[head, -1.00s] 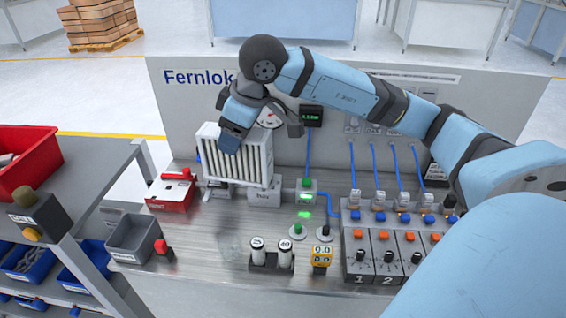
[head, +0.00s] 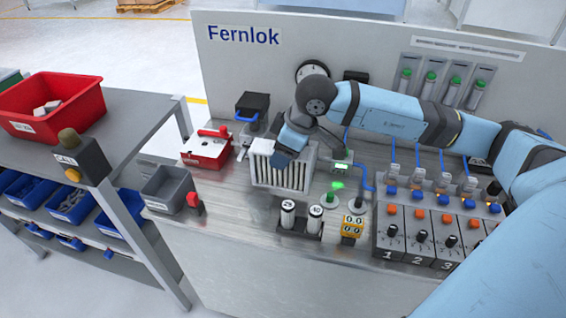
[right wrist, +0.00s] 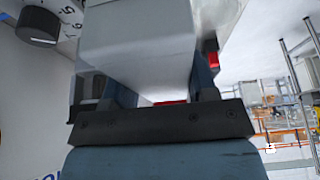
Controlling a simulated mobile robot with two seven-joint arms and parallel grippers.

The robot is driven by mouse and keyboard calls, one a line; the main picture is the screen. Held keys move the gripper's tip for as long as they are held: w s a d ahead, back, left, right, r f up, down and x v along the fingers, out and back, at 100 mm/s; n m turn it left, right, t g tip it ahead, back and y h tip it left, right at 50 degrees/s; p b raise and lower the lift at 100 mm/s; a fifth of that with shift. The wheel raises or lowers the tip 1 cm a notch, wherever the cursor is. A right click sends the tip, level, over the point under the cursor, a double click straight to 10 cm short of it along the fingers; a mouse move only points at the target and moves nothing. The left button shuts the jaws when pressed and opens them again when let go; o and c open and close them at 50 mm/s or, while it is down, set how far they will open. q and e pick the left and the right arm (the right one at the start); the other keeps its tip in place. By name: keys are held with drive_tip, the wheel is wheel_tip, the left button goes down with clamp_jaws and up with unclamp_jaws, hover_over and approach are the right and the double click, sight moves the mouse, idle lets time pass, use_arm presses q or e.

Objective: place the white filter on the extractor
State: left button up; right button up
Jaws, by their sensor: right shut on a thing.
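The white filter (head: 262,174), a box-shaped frame with pale pleats, is upright above or on the middle of the bench. My right gripper (head: 289,150) is shut on its top. In the right wrist view a broad pale face of the filter (right wrist: 140,40) lies between the fingers. A black unit with a blue handle (head: 252,106), possibly the extractor, stands behind and left of the filter, apart from it. Whether the filter's underside touches the bench cannot be told. My left gripper is not in view.
A red case (head: 206,150) and grey bin (head: 168,188) are left of the filter. A vial stand (head: 300,224) and yellow block (head: 352,228) are close in front. Switch modules (head: 420,240) fill the right. The back panel (head: 225,75) bounds the bench.

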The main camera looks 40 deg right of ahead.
drive_tip(key=shift+f, duration=1.9)
drive_tip(key=shift+f+b, duration=0.25)
drive_tip(key=shift+b, duration=0.05)
drive_tip(key=o, duration=1.2)
drive_tip(key=shift+r, duration=0.1)
drive_tip(key=shift+o, duration=0.2)
